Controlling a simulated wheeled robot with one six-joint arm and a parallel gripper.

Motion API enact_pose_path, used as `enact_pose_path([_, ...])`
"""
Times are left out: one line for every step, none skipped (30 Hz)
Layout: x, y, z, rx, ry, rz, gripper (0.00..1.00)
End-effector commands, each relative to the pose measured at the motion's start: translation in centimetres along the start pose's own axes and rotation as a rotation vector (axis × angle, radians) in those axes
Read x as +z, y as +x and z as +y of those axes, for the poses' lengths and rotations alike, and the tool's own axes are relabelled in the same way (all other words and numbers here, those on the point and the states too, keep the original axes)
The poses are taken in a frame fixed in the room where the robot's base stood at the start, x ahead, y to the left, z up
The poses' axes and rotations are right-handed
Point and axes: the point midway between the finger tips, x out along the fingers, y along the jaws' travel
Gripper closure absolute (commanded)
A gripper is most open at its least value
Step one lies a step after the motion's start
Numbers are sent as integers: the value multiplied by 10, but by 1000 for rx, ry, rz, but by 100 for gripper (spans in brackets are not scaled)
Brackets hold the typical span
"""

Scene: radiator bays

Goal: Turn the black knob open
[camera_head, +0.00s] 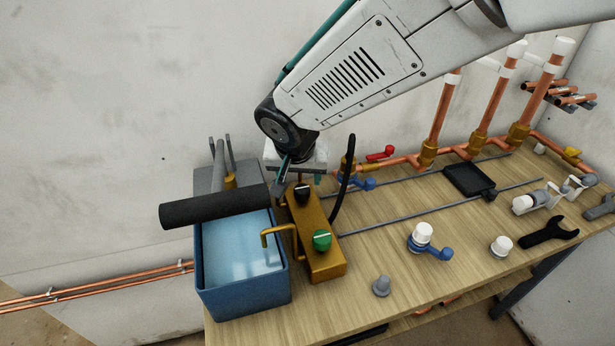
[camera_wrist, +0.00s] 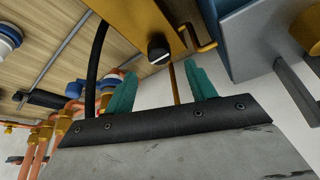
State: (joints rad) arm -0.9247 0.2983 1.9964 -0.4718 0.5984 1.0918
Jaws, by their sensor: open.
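The black knob (camera_head: 302,193) sits on the far end of a brass block (camera_head: 318,262), with a green knob (camera_head: 321,240) at the near end. In the wrist view the black knob (camera_wrist: 158,49) shows a pale mark on its face. My gripper (camera_head: 298,177) is above the far end of the block and partly hides that area in the head view. In the wrist view the two teal fingers of my gripper (camera_wrist: 161,72) are apart. The knob lies beyond their tips, roughly between them, and the fingers do not appear to touch it.
A blue water tank (camera_head: 242,300) with a dark grey roller (camera_head: 215,206) across it stands left of the block. A black hose (camera_head: 343,180) rises on the right. Copper pipes (camera_head: 480,110) stand behind. Valves, a black wrench (camera_head: 549,232) and other parts lie on the wooden bench.

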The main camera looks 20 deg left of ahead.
Motion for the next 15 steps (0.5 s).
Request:
enact_pose_path([1, 9, 1, 2, 0, -3, 44])
enact_pose_path([1, 15, 1, 3, 0, -4, 44])
enact_pose_path([1, 21, 1, 3, 1, -4, 44])
enact_pose_path([1, 26, 1, 3, 1, -3, 44])
enact_pose_path([1, 32, 1, 3, 0, -4, 44])
enact_pose_path([0, 37, 2, 3, 0, -3, 44])
enact_pose_path([1, 42, 1, 3, 0, -4, 44])
enact_pose_path([0, 46, 1, 2, 1, -3, 44])
enact_pose_path([0, 50, 1, 2, 1, -3, 44])
enact_pose_path([0, 53, 1, 2, 0, -2, 44])
enact_pose_path([0, 56, 1, 2, 0, -2, 44])
enact_pose_path([0, 59, 1, 2, -1, -2, 44])
enact_pose_path([0, 60, 1, 1, -1, -2, 44])
enact_pose_path([0, 62, 1, 1, -1, -2, 44])
enact_pose_path([0, 63, 1, 1, 0, -1, 44])
